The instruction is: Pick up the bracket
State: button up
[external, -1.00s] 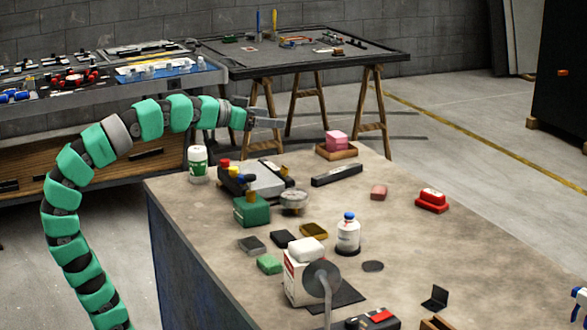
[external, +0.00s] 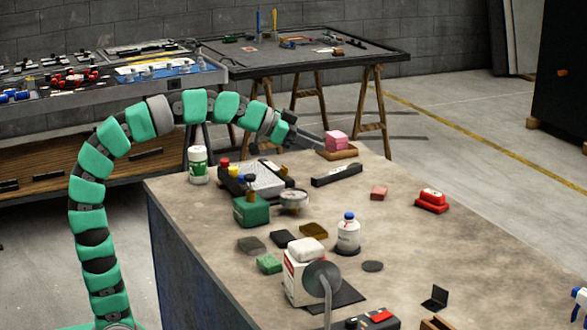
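A small black L-shaped piece (external: 435,298), which looks like the bracket, stands on the workbench (external: 400,235) near its front right. One flap lies flat and the other stands up. My gripper (external: 308,136) is in the air over the bench's far edge, left of the pink blocks. It is well behind and to the left of the bracket and apart from it. Its fingers are too small to tell whether they are open or shut. I see nothing held in it.
A white bottle with a blue cap (external: 348,235), a white carton (external: 297,280) and a round grey disc on a stem (external: 321,277) stand left of the bracket. A red stapler-like object (external: 432,200) sits farther back. The bench's right middle is clear.

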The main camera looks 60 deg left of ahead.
jog(key=w+d+f+m+g+h+p, duration=0.3)
jog(key=w+d+f, duration=0.1)
jog(key=d, duration=0.3)
jog(key=w+d+f+m+g+h+p, duration=0.25)
jog(key=w+d+f+m+p, duration=0.2)
jog(key=d, duration=0.25)
jog(key=m+g+h+p, duration=0.3)
jog(key=m+g+p, duration=0.1)
jog(key=p, duration=0.1)
send_near(435, 298)
jog(key=a+r, duration=0.4)
jog(key=r, duration=0.2)
jog(key=shift+n+y, duration=0.25)
jog(key=x, duration=1.3)
jog(key=shift+s+d+f+b, duration=0.2)
jog(key=shift+s+d+b, duration=0.1)
jog(key=shift+b, duration=0.1)
grip_shut()
